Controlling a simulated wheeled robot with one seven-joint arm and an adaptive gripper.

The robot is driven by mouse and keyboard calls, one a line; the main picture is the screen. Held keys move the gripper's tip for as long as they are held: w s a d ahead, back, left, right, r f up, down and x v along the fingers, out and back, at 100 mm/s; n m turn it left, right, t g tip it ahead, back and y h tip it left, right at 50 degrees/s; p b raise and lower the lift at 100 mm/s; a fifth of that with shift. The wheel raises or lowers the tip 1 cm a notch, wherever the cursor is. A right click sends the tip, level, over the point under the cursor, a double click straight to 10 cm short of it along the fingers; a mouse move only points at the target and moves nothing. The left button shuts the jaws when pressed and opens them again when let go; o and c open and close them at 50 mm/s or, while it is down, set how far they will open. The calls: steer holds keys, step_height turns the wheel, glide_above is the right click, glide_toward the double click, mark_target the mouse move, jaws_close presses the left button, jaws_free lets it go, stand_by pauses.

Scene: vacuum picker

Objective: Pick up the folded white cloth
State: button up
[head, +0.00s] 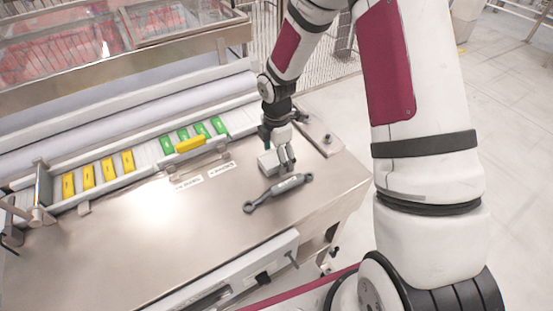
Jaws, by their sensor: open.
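The folded white cloth (267,163) looks like a small pale block. It lies on the steel table top near the right end. My gripper (281,158) points down right at the cloth, with its fingers open. One finger shows at the cloth's right side; the other finger is hard to make out. The gripper hides part of the cloth, and I cannot tell whether the fingers touch it.
A dark grey tool (278,192) with ring ends lies just in front of the cloth. Yellow blocks (108,169) and green blocks (200,130) sit in a rail behind, with one yellow block (190,145) lying across. The steel table (130,250) is clear at front left.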

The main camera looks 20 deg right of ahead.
steer(key=c, duration=1.2)
steer(key=shift+r, duration=0.15)
steer(key=shift+r, duration=0.6)
steer(key=shift+s+r, duration=0.25)
steer(key=shift+r, duration=0.9)
steer(key=s, duration=1)
steer(key=s+r, duration=0.1)
steer(key=s, duration=0.4)
steer(key=shift+s+r, duration=0.1)
steer(key=shift+s, duration=0.15)
